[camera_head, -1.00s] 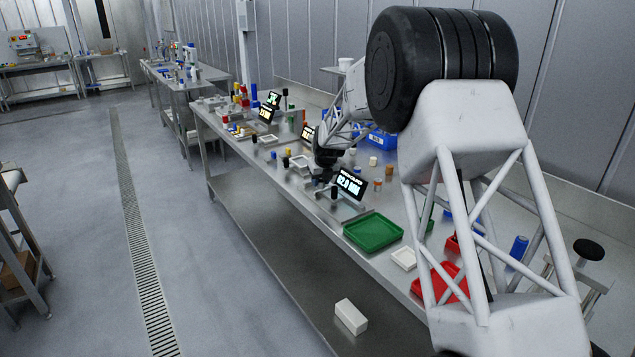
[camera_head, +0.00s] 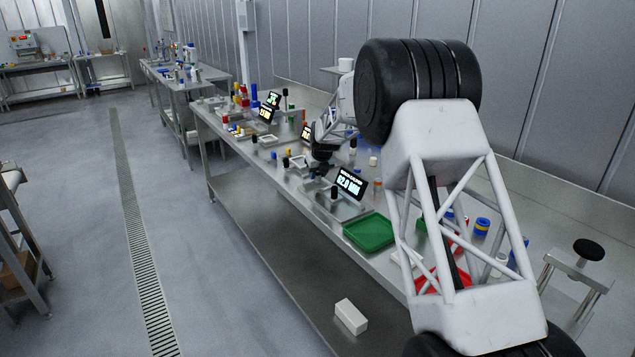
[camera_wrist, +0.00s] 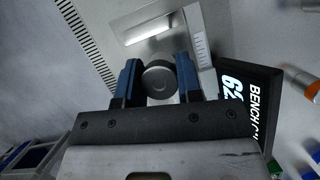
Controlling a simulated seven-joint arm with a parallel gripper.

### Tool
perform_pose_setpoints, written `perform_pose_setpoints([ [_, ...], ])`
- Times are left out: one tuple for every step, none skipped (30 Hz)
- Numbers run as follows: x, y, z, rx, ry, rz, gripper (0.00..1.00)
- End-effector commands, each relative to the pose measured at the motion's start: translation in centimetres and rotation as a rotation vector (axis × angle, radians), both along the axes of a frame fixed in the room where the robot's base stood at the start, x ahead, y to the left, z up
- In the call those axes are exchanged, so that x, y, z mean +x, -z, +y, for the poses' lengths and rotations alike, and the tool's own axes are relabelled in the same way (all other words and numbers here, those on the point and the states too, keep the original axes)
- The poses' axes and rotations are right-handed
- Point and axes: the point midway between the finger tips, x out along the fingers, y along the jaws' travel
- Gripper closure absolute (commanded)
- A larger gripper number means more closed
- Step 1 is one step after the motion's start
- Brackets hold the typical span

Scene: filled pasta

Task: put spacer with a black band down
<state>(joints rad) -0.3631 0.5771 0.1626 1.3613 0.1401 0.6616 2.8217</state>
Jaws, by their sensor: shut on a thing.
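My gripper (camera_wrist: 158,82) points down with its two blue fingers shut on a dark, round-topped piece (camera_wrist: 158,75), which I take as the spacer. Only its top shows, so its black band cannot be made out. In the head view my gripper (camera_head: 322,156) is small and dark, over the bench beside the bench gauge display (camera_head: 351,183); the held piece cannot be made out there. In the wrist view the lit display (camera_wrist: 245,100) stands close to the right of the fingers. A metal plate (camera_wrist: 180,45) of the gauge lies below and beyond the fingertips.
A green tray (camera_head: 370,232) is on the bench in front of the gauge. A red tray (camera_head: 438,283) is nearer, partly behind my arm. A blue-and-yellow cylinder (camera_head: 482,227) stands behind it. More gauges and small parts are farther along. A white block (camera_head: 350,316) lies on the lower shelf.

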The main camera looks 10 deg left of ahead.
Motion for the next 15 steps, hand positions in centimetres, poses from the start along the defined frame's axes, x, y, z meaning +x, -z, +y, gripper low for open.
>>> perform_pose_setpoints([
  [0.0, 0.1, 0.0, 0.000, 0.000, 0.000, 0.96],
  [0.0, 0.2, 0.0, 0.000, 0.000, 0.000, 0.96],
  [0.0, 0.4, 0.0, 0.000, 0.000, 0.000, 0.96],
  [0.0, 0.6, 0.0, -0.001, 0.000, 0.001, 0.96],
  [0.0, 0.9, 0.0, -0.001, 0.000, 0.001, 0.96],
  [0.0, 1.3, 0.0, -0.001, 0.000, 0.002, 0.96],
  [0.0, 1.7, 0.0, 0.000, 0.000, 0.002, 0.96],
  [-0.1, 2.0, 0.0, -0.001, 0.000, 0.003, 0.96],
  [0.0, 2.5, 0.0, -0.001, 0.000, 0.003, 0.96],
  [0.0, 2.7, 0.0, -0.001, 0.000, 0.002, 0.96],
  [0.0, 3.0, 0.0, -0.001, 0.000, 0.002, 0.96],
  [0.0, 3.2, 0.0, -0.001, 0.000, 0.001, 0.96],
  [0.0, 3.3, 0.0, 0.000, 0.000, 0.000, 0.96],
  [0.0, 3.4, 0.0, 0.000, 0.000, 0.000, 0.96],
  [0.0, 3.5, 0.0, 0.000, 0.000, 0.000, 0.96],
])
